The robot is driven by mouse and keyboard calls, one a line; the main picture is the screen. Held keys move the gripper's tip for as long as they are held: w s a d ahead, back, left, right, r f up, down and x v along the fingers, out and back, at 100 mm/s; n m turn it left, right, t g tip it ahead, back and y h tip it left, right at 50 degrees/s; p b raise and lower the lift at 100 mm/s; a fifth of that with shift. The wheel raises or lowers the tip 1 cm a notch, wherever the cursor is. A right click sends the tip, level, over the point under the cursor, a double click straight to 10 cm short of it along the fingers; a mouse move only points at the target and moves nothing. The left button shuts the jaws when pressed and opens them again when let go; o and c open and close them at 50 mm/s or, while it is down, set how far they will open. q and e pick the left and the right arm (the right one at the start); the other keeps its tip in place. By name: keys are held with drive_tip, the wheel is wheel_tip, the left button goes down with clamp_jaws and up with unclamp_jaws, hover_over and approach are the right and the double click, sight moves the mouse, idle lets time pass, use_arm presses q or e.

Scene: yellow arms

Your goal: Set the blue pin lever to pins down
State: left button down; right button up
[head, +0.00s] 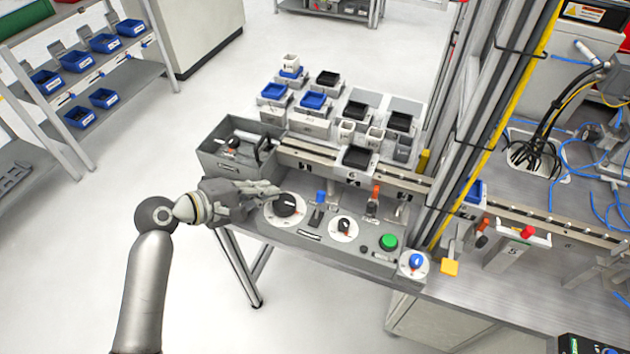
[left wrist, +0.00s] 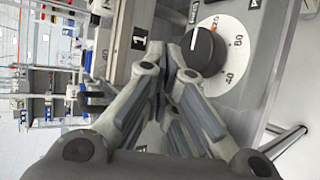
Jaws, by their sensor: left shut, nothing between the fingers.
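The blue pin lever (head: 320,197) stands on the front of the grey control panel in the head view, just right of the large black dial. I cannot make it out in the left wrist view. My left gripper (head: 272,188) is shut and empty, at the panel's left end beside the large black dial (head: 287,204), left of the blue lever and apart from it. In the left wrist view my closed fingers (left wrist: 172,60) point past the same dial knob (left wrist: 202,48). My right gripper is in neither view.
An orange-handled lever (head: 376,192), a smaller dial (head: 344,226), a green button (head: 388,242) and a blue knob (head: 415,261) are farther right on the panel. A grey open box (head: 215,150) stands behind my left gripper. A metal post (head: 480,130) rises at the right.

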sight(319, 205)
use_arm(q)
drive_tip(key=shift+d, duration=0.1)
drive_tip(key=shift+s+a+r, duration=0.1)
drive_tip(key=shift+s+a, duration=0.05)
drive_tip(key=shift+a, duration=0.1)
drive_tip(key=p+x, duration=0.1)
drive_tip(key=x, duration=0.8)
drive_tip(key=shift+w+d+p, duration=0.2)
drive_tip(key=shift+w+p, duration=0.05)
drive_tip(key=shift+p, duration=0.15)
drive_tip(key=shift+d+p, duration=0.35)
drive_tip(key=shift+s+d+r+p, duration=0.2)
drive_tip(key=shift+s+p, duration=0.15)
drive_tip(key=shift+s, duration=0.15)
drive_tip(key=shift+s+d+r+p, duration=0.1)
drive_tip(key=shift+s+d+p, duration=0.2)
drive_tip(key=shift+s, duration=0.15)
drive_tip(key=shift+s+d+r, duration=0.2)
drive_tip(key=shift+s, duration=0.4)
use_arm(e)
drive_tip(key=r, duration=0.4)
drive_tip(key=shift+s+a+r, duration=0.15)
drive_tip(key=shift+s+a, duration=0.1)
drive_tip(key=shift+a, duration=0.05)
